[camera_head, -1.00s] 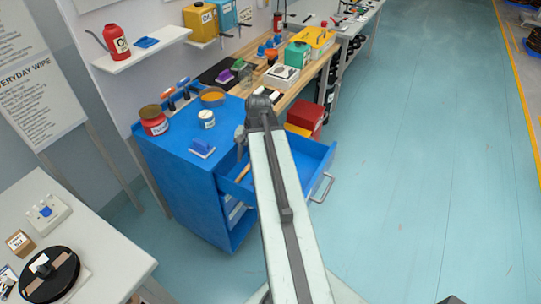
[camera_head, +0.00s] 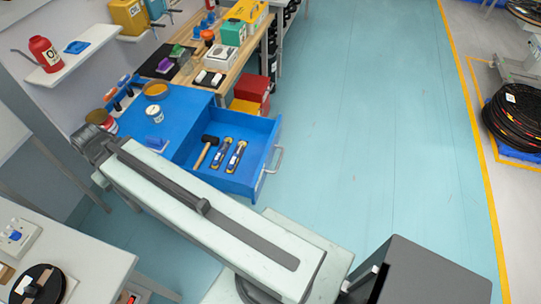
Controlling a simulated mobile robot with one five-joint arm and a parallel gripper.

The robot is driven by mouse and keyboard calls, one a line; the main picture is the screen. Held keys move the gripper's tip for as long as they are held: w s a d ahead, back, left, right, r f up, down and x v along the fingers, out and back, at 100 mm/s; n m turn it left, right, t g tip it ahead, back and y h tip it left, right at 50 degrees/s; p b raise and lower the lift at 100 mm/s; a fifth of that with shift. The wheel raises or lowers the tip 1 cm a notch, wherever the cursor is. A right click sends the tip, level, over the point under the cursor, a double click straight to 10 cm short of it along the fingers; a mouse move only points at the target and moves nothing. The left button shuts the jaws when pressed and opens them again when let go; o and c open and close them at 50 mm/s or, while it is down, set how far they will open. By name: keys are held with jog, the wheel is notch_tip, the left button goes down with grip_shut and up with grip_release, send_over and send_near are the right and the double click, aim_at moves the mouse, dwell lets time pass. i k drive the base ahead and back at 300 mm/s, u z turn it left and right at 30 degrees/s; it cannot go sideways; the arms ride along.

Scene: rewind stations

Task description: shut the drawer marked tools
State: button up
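A blue drawer (camera_head: 263,128) stands pulled out from the blue cabinet (camera_head: 186,112), with a grey bar handle (camera_head: 273,167) on its front. In it lie a black-headed hammer with a wooden handle (camera_head: 203,152) and two dark tools with yellow ends (camera_head: 236,156). No marking on the drawer can be read from here. My arm crosses in front of the cabinet. Its far end is at the left, near the cabinet's left edge, and the fingers of my gripper cannot be made out there.
Red and yellow boxes (camera_head: 251,92) stand behind the drawer. A wooden workbench (camera_head: 222,75) holds several boxes. A white table (camera_head: 85,262) is at the lower left. The teal floor (camera_head: 350,130) right of the drawer is clear. A black cable coil (camera_head: 513,118) lies at the far right.

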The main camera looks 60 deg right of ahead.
aim_at(261, 136)
jog(key=z, duration=0.45)
jog(key=k, duration=1.3)
jog(key=z, duration=1.05)
jog(key=i, duration=1.8)
jog(key=u, duration=0.5)
